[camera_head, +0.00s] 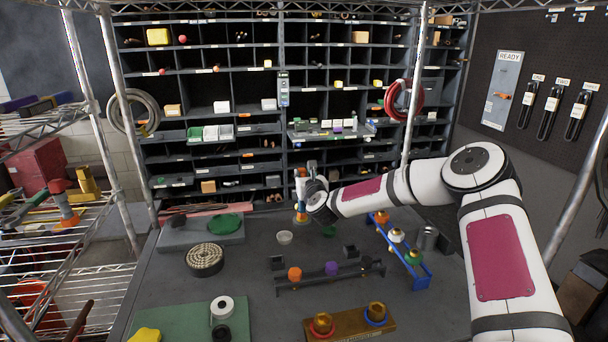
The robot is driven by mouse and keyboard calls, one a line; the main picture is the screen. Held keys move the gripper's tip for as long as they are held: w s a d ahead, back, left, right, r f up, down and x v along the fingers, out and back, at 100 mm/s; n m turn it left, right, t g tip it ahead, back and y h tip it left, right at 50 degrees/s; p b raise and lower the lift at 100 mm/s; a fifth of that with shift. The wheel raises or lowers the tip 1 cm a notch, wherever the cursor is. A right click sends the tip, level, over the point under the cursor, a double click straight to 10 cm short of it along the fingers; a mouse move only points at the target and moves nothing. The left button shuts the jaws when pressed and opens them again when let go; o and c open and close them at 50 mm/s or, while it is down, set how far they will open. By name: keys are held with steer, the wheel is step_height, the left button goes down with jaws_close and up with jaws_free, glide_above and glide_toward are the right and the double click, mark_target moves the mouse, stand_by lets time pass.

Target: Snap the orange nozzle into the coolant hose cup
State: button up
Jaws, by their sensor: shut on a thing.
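My gripper (307,186) is small in the view at the end of my arm, at the back middle of the bench. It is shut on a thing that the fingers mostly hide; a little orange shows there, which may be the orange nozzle. Just below it stands an upright piece with orange and blue bands (302,216), which looks like the coolant hose. Its cup end is hidden by my gripper, and I cannot tell whether the held thing touches it.
A dark rail (318,284) in front carries an orange and a purple piece. A blue rack (413,268) stands to its right, a brown block (349,325) at the front. A round coiled thing (205,259) lies left. Pigeonhole bins (270,100) rise behind the bench.

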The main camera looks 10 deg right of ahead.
steer(key=shift+f+b, duration=0.3)
steer(key=shift+f, duration=1.2)
steer(key=o, duration=1.1)
steer(key=s+p, duration=0.3)
steer(key=s, duration=0.2)
steer(key=shift+r, duration=0.15)
steer(key=shift+s, duration=0.1)
